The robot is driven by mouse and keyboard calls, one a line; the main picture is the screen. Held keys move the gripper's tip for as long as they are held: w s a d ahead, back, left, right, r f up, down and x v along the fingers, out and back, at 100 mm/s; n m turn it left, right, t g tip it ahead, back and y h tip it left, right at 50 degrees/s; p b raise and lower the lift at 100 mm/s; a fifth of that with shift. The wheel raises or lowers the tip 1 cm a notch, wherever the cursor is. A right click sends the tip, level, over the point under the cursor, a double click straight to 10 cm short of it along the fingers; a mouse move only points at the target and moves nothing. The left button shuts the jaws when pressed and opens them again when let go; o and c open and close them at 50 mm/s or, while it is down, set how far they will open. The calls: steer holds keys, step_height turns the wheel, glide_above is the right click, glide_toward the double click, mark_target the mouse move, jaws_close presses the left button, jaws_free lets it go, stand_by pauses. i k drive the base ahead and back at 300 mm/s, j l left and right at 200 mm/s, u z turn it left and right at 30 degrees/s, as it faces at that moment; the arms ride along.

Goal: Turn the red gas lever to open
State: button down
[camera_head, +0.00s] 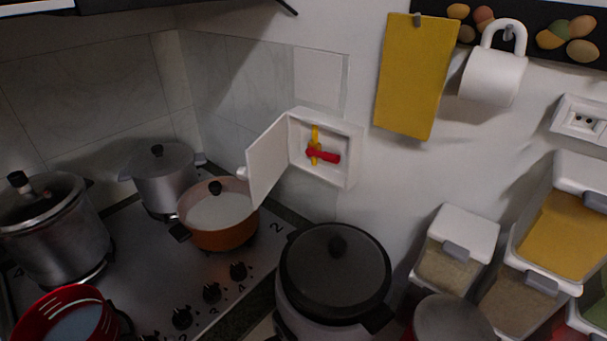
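The red gas lever (323,155) sits inside a small white wall box (347,176) near the middle of the camera_head view. It lies roughly horizontal, tilted slightly down to the right, across an upright yellow pipe (315,134). The box's white door (269,160) stands open, swung out to the left, with a round white knob on its outer edge. The lever is in plain sight and nothing touches it. My gripper is not in view.
Below left is a stove (190,265) with several pots; the orange pan (220,236) stands just under the door. A black-lidded cooker (336,273) stands below the box. Spice dispensers (458,246) are at right. A yellow board (416,76) hangs above right.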

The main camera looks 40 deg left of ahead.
mark_target(310, 152)
steer(key=l+u, duration=0.2)
steer(key=u, duration=0.55)
